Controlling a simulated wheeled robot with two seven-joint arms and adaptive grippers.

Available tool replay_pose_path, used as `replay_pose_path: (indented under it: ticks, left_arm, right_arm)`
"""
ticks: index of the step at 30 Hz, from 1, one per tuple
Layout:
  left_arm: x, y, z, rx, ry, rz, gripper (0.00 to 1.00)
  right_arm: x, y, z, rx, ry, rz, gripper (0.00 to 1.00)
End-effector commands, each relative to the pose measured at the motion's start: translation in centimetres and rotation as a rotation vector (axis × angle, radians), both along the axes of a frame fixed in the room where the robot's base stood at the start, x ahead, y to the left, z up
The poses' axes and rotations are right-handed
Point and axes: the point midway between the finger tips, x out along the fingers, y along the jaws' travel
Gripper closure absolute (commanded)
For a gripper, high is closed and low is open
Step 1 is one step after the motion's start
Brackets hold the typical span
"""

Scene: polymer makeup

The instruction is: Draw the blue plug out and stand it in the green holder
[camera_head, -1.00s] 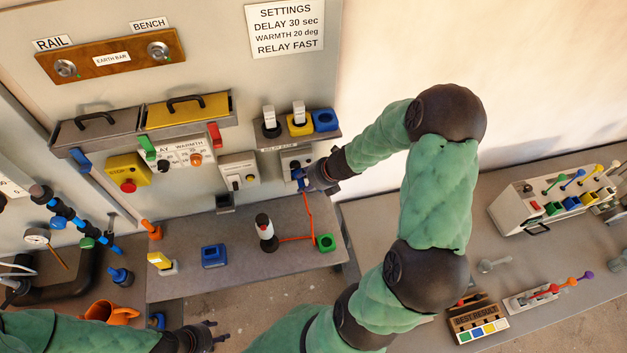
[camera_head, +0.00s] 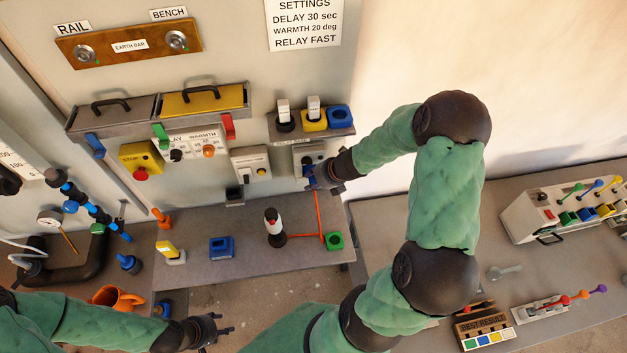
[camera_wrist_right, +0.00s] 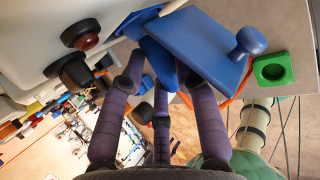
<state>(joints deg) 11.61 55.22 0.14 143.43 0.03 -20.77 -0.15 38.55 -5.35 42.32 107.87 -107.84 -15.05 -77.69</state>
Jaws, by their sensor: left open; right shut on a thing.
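The blue plug (camera_head: 309,177) is at the front of the grey socket box (camera_head: 308,153) below the small shelf. In the right wrist view it is a blue block with a round knob (camera_wrist_right: 200,45). My right gripper (camera_head: 319,178) is shut on it; its purple fingers (camera_wrist_right: 165,85) close around the plug's near part. I cannot tell whether the plug's far end is still in the socket. The green holder (camera_head: 334,240) stands at the bench's right end; it also shows in the right wrist view (camera_wrist_right: 272,70), with an empty round opening. My left gripper (camera_head: 212,330) is open and empty, low in front of the bench.
An orange cord (camera_head: 319,213) runs down from the plug to the bench near the holder. A black post with a red and white top (camera_head: 273,225) and a blue holder (camera_head: 221,248) stand left of the green holder. A shelf (camera_head: 310,134) with plugs overhangs the socket box.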

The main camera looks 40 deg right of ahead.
Motion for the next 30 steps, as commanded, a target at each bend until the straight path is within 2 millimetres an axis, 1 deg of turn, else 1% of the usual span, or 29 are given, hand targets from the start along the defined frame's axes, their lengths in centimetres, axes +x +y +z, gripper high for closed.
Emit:
replay_pose_path:
  ticks: [18,30]
  left_arm:
    - [-0.01,0.0,-0.51,0.0,0.0,0.0,0.51]
    - [0.0,0.0,-0.55,0.0,0.0,0.0,0.51]
  right_arm:
    - [-0.93,0.51,-0.08,0.002,0.001,-0.001,1.0]
    - [-1.06,0.57,-0.02,0.001,0.0,-0.001,1.0]
